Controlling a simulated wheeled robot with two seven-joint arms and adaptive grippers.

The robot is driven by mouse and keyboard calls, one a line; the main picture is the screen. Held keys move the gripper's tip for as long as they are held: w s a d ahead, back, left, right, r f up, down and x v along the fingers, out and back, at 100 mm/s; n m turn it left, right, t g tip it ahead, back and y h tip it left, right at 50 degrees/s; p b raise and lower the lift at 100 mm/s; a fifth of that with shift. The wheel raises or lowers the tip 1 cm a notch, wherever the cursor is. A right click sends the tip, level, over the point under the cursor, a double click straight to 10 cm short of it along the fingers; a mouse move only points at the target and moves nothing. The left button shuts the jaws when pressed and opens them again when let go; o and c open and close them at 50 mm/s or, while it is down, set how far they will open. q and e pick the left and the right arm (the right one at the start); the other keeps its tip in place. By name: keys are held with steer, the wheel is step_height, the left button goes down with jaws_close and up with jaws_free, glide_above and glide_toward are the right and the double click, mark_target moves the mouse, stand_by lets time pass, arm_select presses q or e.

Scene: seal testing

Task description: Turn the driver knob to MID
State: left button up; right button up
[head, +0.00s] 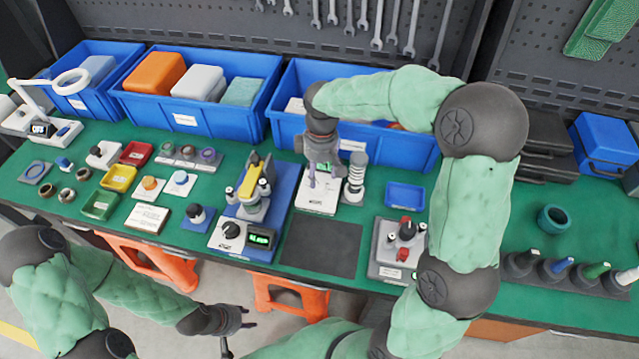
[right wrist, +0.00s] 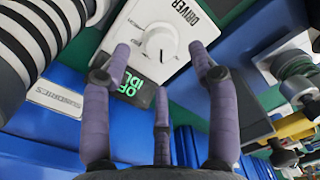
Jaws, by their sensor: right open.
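The driver (head: 316,203) is a white box behind the dark mat in the head view. Its white round knob (right wrist: 160,43) shows in the right wrist view, between the "DRIVER" label (right wrist: 187,12) and a small screen (right wrist: 135,86) with green text that seems to read "OFF" and "IDLE". A short dark mark on the knob lies on its screen side. My right gripper (head: 313,180) is over the driver and hides the knob in the head view. Its purple fingers (right wrist: 161,62) are spread apart and empty, near the knob. My left gripper (head: 237,332) is open and empty, below the bench's front edge.
A ribbed white post (head: 356,172) stands close right of the driver. A blue-based tester (head: 231,237) with a black knob is at left, a grey box with levers (head: 390,262) at right. Blue bins (head: 186,122) line the back. The dark mat (head: 322,247) is clear.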

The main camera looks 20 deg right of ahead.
mark_target(320, 184)
steer(key=shift+s+a+f+b, duration=0.1)
steer(key=shift+f+b, duration=0.55)
steer(key=shift+f, duration=1.5)
steer(key=c, duration=1.1)
